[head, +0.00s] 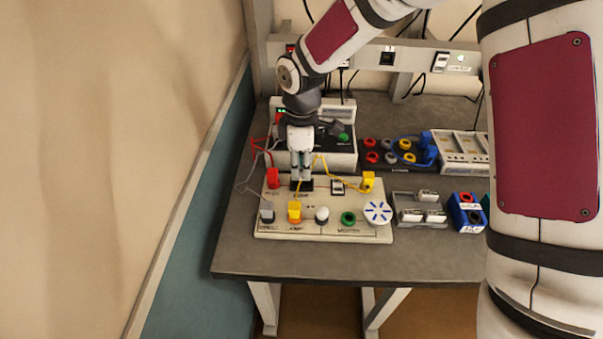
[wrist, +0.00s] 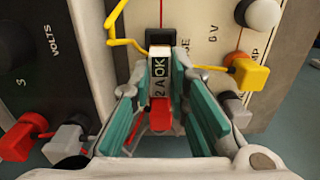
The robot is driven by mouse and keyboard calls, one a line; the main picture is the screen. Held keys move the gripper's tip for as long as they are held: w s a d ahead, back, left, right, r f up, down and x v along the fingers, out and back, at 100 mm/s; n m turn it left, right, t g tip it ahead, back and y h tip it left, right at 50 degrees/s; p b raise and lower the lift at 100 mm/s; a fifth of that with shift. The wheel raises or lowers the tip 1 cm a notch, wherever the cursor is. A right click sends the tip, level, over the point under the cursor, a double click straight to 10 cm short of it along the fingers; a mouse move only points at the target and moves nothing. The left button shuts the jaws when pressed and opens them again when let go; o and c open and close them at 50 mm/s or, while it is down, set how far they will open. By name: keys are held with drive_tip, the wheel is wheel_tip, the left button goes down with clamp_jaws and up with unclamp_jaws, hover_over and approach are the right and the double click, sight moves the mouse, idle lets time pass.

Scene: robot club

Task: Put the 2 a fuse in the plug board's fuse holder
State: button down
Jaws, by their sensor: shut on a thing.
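My gripper (head: 301,178) points down over the plug board (head: 318,234), at the black fuse holder (head: 307,185) near its back edge. The fuse's white far end meets or overlaps the black fuse holder (wrist: 160,37). I cannot tell how deep it sits. In the head view the fingers hide the fuse.
A yellow plug (head: 368,181) and a red plug (head: 273,178) with wires flank the holder. A meter box (head: 340,152) stands close behind. A grey tray (head: 420,222) with several small pieces and a blue-red block (head: 467,212) stand to the right. The table's front strip is clear.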

sight(301, 170)
drive_tip(key=shift+f, duration=1.3)
drive_tip(key=shift+f, duration=0.1)
drive_tip(key=c, duration=1.5)
unclamp_jaws()
drive_tip(key=shift+f, duration=0.1)
drive_tip(key=shift+c, duration=0.2)
